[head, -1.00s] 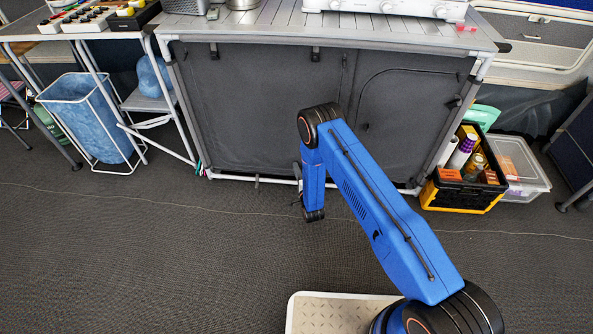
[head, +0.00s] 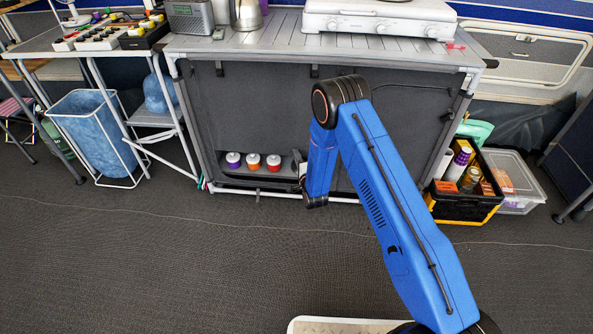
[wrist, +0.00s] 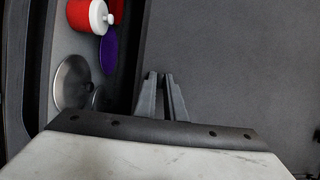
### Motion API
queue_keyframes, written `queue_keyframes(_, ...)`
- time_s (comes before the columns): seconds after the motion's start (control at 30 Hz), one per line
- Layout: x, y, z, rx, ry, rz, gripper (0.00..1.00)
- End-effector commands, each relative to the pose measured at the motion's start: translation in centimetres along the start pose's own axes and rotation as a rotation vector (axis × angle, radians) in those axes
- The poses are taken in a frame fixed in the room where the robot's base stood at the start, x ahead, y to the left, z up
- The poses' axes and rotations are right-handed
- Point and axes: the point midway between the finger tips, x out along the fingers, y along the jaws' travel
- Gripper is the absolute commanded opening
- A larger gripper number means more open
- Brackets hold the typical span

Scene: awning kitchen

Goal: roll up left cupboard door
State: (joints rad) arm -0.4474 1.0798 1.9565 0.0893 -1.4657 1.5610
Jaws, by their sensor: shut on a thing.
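The left cupboard door (head: 262,112) is a dark grey fabric panel on the front of the cupboard. Its lower edge is raised, and a low opening shows beneath it. In the wrist view the grey door (wrist: 225,60) fills the right side, with the opening on the left. My gripper (wrist: 161,92) is shut on the door at its edge beside the opening. In the head view my gripper (head: 302,172) is mostly hidden behind my blue arm.
Inside the opening stand a purple-and-white jar (head: 233,160), an orange one (head: 253,162) and a red one (head: 273,162). The wrist view shows a silver round object (wrist: 72,82). A black-yellow crate (head: 462,205) stands right of the cupboard. The front floor is clear.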

Motion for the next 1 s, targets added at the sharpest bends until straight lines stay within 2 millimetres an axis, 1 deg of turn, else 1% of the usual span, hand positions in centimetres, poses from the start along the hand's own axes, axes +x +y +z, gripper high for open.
queue_keyframes(0.03,0.0,-1.8,0.0,0.0,0.0,-0.004,0.0)
queue_keyframes(0.1,0.0,-3.8,0.0,0.0,0.0,-0.004,0.0)
queue_keyframes(0.67,-0.1,-19.6,0.0,0.001,0.0,-0.005,0.0)
queue_keyframes(0.7,-0.1,-20.8,0.0,0.001,0.0,-0.006,0.0)
queue_keyframes(1.0,-0.1,-29.2,0.0,0.001,0.0,-0.006,0.0)
